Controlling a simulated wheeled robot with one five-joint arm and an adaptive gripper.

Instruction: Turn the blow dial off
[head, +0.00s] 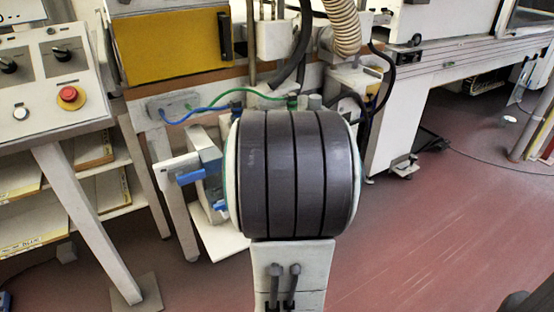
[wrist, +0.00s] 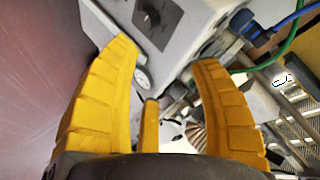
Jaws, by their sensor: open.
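In the wrist view, my gripper (wrist: 168,55) has its yellow fingers spread apart with nothing between them. A black dial (wrist: 150,15) on a dark square plate sits on a pale box beyond the fingertips, near the top edge. The fingers look apart from it. In the head view, a sloped control panel at the left carries two black dials, one at its left edge (head: 9,66) and one further right (head: 62,53). Their labels are too small to read, so I cannot tell which dial is the blow dial. My gripper does not show in the head view.
The panel also has a red stop button (head: 70,95) and a white button (head: 20,113). A large dark ribbed cylinder (head: 298,172) blocks the middle of the head view. Blue and green hoses (head: 215,104) run behind it. Red floor (head: 440,235) is open at the right.

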